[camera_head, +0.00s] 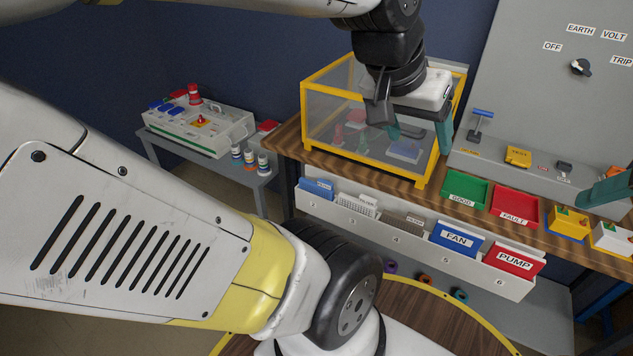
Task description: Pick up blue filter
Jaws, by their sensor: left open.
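A blue card-like piece (318,187) with a small white label stands in slot 2 of the white rack below the wooden shelf; its label is too small to read, so I cannot be sure it is the blue filter. My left gripper (420,132) is open, with teal fingertips, in front of the case's right part, above and to the right of the slot 2 piece. It appears to hold nothing. Only a teal part of my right gripper (607,190) shows at the right edge.
The rack (418,245) also holds a white piece (357,205), a brown piece (402,222), a blue FAN card (456,238) and a red PUMP card (514,260). The case (327,108) stands above it. Green (466,188) and red (514,206) trays sit right of it.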

